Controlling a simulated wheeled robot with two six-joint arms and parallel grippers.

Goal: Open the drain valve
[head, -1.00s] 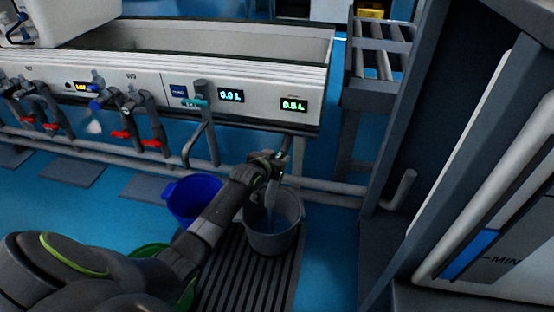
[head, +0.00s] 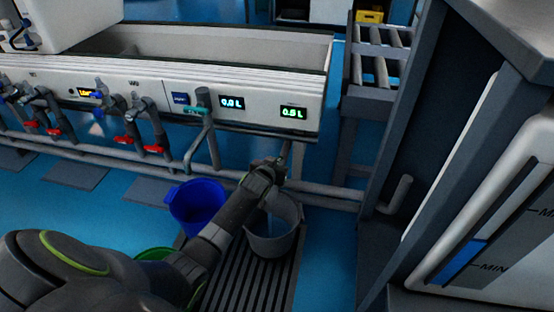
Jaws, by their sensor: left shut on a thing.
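My left gripper (head: 278,170) is shut at the lower end of the drain pipe (head: 286,150) below the right-hand display. It appears to hold the drain valve there; the fingers and wrist hide the valve itself, so its handle angle cannot be told. A grey bucket (head: 290,240) stands right under the gripper, with a bluish patch inside that looks like water. The right-hand display (head: 293,112) reads 0.5 L in green. My right gripper is out of view.
A blue bucket (head: 196,208) stands left of my forearm, and a green one (head: 155,254) is partly hidden. Several red-handled valves (head: 126,142) and a teal-handled tap (head: 196,111) line the trough front. A cabinet with a gauge (head: 470,262) fills the right side.

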